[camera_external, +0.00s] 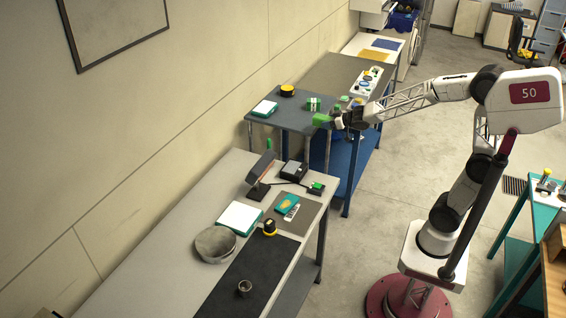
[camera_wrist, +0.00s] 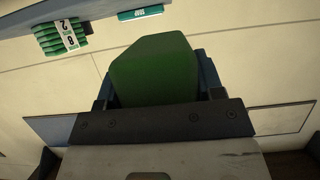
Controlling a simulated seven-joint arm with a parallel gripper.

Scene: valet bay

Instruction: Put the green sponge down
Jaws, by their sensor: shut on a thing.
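The green sponge (camera_external: 321,119) is a bright green block at the end of my arm in the external view. In the wrist view the sponge (camera_wrist: 155,70) fills the middle and looks dark green. My gripper (camera_external: 338,119) is shut on it, with dark blue fingers (camera_wrist: 208,75) at its sides in the wrist view. In the external view the sponge appears in front of the grey-blue table (camera_external: 270,112), near its front edge. I cannot tell how high it is above that surface.
The grey-blue table bears a teal-and-white pad (camera_external: 264,108), a yellow-and-black round item (camera_external: 287,90) and a green-and-white bundle (camera_external: 313,104).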

